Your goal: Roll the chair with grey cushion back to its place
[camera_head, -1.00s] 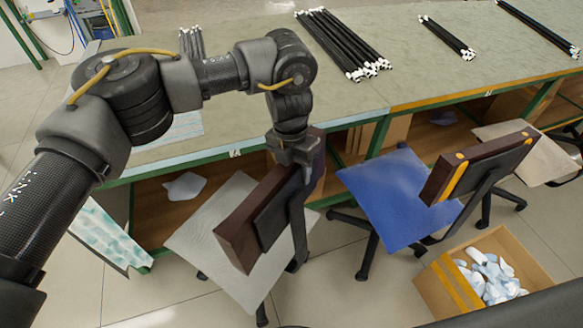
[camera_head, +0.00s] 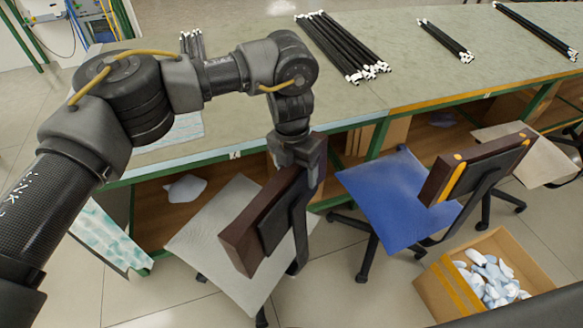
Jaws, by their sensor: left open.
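The chair with the grey cushion (camera_head: 207,236) stands at the front of the workbench, its seat partly under the bench edge. Its dark brown backrest (camera_head: 262,220) rises toward me, tilted in the picture. My left gripper (camera_head: 305,172) is open at the upper right end of that backrest, with its fingers close against it. I cannot tell whether they touch it. The backrest hides part of the fingers and of the seat. My right gripper is not in view.
A chair with a blue cushion (camera_head: 385,195) stands just to the right, and another pale-seated chair (camera_head: 530,155) beyond it. An open cardboard box (camera_head: 435,292) of white-blue pieces sits on the floor. Black rods (camera_head: 340,45) lie on the workbench (camera_head: 425,75). Floor is bare at lower left.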

